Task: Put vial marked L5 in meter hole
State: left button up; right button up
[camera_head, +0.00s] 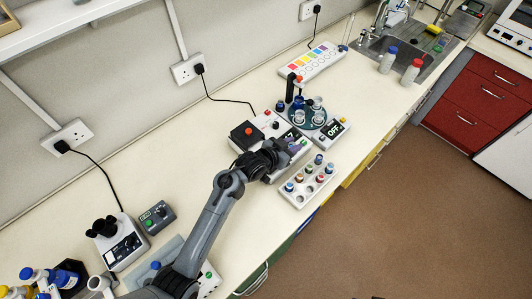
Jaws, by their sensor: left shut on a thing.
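My left arm reaches in from the bottom, and its left gripper (291,150) is low over the front of a white instrument (268,122) with a black block and a red knob. This instrument may be the meter; its hole cannot be made out, and the gripper covers part of its front. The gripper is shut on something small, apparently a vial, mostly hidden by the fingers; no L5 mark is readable. A white vial rack (298,202) holding several vials with coloured caps stands just right of and below the gripper. My right gripper is not in view.
A round dark-green carousel (311,120) with glass vessels and a box reading OFF (335,130) stand close behind the gripper. A colour-patterned strip device (311,62) is farther back. A binocular instrument (118,241) stands at lower left.

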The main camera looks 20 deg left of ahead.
pick_arm(q)
jog(key=shift+a+f+p, duration=0.25)
jog(key=shift+a+f, duration=1.9)
jog(key=shift+f, duration=0.2)
jog(key=shift+a+f+p, duration=0.2)
jog(key=shift+a+f, duration=1.95)
jog(key=shift+f, duration=0.15)
jog(key=shift+f, duration=0.3)
jog(key=o, duration=1)
